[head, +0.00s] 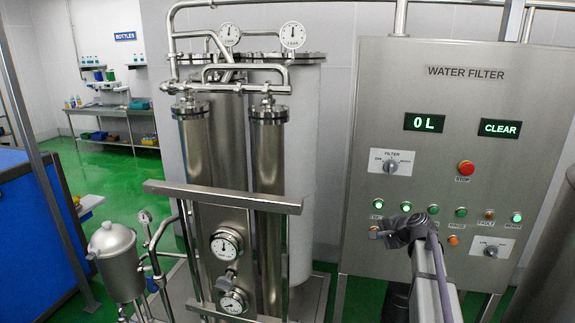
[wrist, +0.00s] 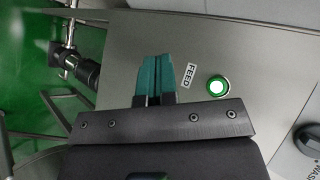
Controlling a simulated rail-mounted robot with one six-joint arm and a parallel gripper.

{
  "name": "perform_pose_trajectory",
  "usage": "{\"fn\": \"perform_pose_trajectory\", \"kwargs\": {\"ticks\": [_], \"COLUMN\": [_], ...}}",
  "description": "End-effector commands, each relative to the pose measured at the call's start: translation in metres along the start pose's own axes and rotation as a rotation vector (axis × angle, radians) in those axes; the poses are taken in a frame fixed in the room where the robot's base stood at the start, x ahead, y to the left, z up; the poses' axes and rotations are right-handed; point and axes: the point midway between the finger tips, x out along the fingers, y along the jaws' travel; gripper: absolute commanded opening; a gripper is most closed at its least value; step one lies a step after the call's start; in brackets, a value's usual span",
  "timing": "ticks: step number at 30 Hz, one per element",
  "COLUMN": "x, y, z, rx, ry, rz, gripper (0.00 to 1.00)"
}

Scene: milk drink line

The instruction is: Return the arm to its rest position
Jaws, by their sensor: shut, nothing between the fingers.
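My gripper (wrist: 156,72) shows in the wrist view with its two teal fingers together and nothing between them. It is in front of a grey metal panel (wrist: 125,40), beside a lit green button (wrist: 216,86) and its FEED label (wrist: 190,75). The fingers are left of the button and apart from it in the picture. In the head view my arm (head: 430,270) rises at the lower right, in front of the water filter panel (head: 440,120). The gripper's fingers cannot be made out there.
The panel carries a red stop button (head: 466,168), a FILTER knob (head: 391,168), a 0 L display (head: 424,122) and a CLEAR display (head: 500,128). Steel filter columns (head: 268,150) with gauges and a horizontal bar (head: 222,196) stand to the left. Green floor shows beyond.

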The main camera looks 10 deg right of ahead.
Motion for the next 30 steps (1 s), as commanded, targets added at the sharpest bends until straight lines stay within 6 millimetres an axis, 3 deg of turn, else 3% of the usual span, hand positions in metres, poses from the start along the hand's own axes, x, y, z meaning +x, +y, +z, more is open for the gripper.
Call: {"fn": "perform_pose_trajectory", "kwargs": {"ticks": [1, 6, 9, 12, 16, 30], "x": [-0.006, -0.018, -0.034, -0.043, -0.029, -0.028], "y": [0.034, 0.154, 0.218, 0.26, 0.266, 0.259], "z": [0.036, 0.165, 0.23, 0.277, 0.307, 0.308], "rx": [-0.129, -0.616, -0.839, -0.976, -1.052, -1.056], "ry": [-0.042, -0.276, -0.407, -0.471, -0.498, -0.499], "rz": [0.106, 0.521, 0.729, 0.855, 0.854, 0.848], "gripper": [0.0, 0.0, 0.0, 0.0, 0.0, 0.0]}}
